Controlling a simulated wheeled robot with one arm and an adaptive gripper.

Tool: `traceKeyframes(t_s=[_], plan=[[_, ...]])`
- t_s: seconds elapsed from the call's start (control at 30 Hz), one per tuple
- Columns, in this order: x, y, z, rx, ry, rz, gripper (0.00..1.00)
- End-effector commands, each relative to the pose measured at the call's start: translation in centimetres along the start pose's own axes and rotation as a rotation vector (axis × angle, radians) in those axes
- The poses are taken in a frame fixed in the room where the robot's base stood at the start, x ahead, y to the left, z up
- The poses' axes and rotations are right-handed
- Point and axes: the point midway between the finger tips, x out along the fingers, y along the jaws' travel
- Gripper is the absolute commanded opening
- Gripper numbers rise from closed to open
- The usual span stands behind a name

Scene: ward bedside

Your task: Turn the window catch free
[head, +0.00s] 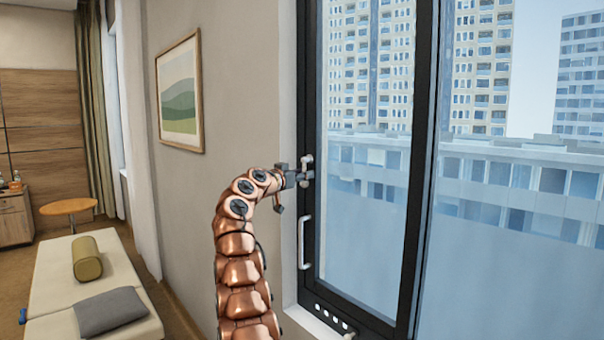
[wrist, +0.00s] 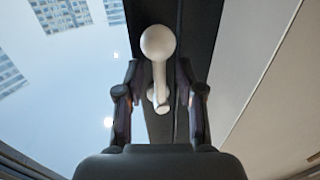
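The window catch (wrist: 158,45) is a pale lever with a round knob, mounted on the dark window frame. In the head view the catch (head: 307,160) shows small at the frame's left side, partly hidden by my gripper (head: 294,177). In the wrist view my gripper (wrist: 160,98) is open. Its two dark fingers stand on either side of the lever's stem, with a gap on each side. The knob shows beyond the fingertips, towards the picture's top. Whether any finger touches the stem is hard to tell.
A white pull handle (head: 304,242) sits lower on the dark window frame (head: 420,170). The wall with a framed picture (head: 179,95) is at left. A bed (head: 60,270) with a bolster (head: 87,258) and a grey pillow (head: 110,310) lies lower left, beside a round table (head: 68,207).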

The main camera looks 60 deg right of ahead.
Motion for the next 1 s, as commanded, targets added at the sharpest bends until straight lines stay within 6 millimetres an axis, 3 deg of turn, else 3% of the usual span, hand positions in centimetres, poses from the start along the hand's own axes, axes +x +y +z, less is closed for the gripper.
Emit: traceKeyframes(t_s=[0.13, 0.5, 1.0], plan=[[-0.01, 0.01, 0.01, 0.0, 0.0, 0.0, 0.38], [-0.02, 0.01, -0.01, 0.001, 0.0, 0.0, 0.0], [-0.03, 0.01, -0.03, 0.001, 0.0, 0.0, 0.0]])
